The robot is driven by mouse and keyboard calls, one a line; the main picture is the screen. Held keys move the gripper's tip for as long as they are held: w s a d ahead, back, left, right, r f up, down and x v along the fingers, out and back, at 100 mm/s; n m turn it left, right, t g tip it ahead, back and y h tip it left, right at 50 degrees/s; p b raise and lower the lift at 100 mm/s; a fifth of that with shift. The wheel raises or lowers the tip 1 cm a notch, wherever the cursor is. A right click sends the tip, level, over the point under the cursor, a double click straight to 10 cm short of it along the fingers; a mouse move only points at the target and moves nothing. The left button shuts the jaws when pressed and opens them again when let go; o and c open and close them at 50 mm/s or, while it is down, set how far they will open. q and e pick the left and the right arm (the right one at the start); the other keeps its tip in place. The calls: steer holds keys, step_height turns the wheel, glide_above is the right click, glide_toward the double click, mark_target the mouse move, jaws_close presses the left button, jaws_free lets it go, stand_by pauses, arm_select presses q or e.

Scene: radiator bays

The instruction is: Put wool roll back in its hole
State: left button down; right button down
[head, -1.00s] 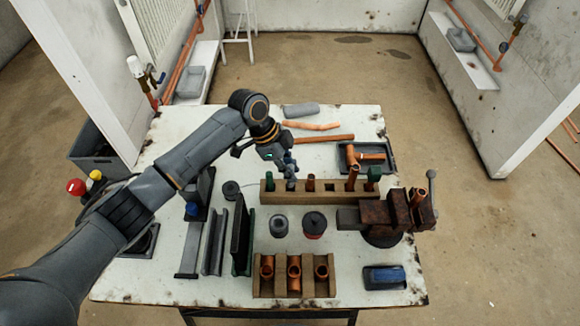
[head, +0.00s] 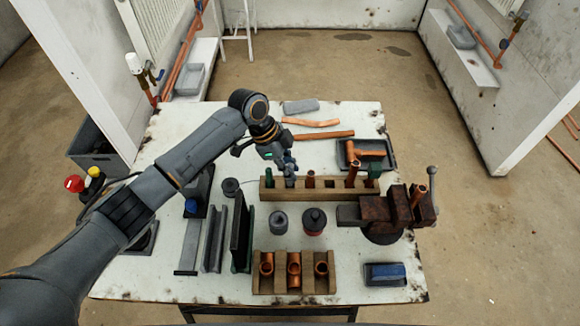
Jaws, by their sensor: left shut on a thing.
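My left gripper (head: 289,167) is over the back side of the wooden rack (head: 320,196), near its left end. It is shut on a small grey roll (head: 290,181), which looks like the wool roll. The roll is upright at the rack's second place from the left, beside a green piece (head: 268,178). I cannot tell how deep it sits in a hole, as the fingers hide its top. A dark, empty hole (head: 330,184) shows near the rack's middle, right of a short copper piece (head: 310,180). My right gripper is not in view.
A taller copper pipe (head: 352,175) and another green piece (head: 373,176) stand in the rack's right part. A vise (head: 390,212) is close to its right end. Two small containers (head: 279,222) (head: 314,220) stand in front. Copper pipes (head: 322,134) lie behind.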

arm_select(q)
steer(key=shift+f+b, duration=0.85)
steer(key=shift+f, duration=0.5)
steer(key=shift+f, duration=0.5)
steer(key=c, duration=1.2)
jaws_free()
steer(key=shift+o, duration=0.2)
steer(key=shift+r, duration=0.1)
step_height(320, 180, up, 7)
steer(key=p, duration=0.6)
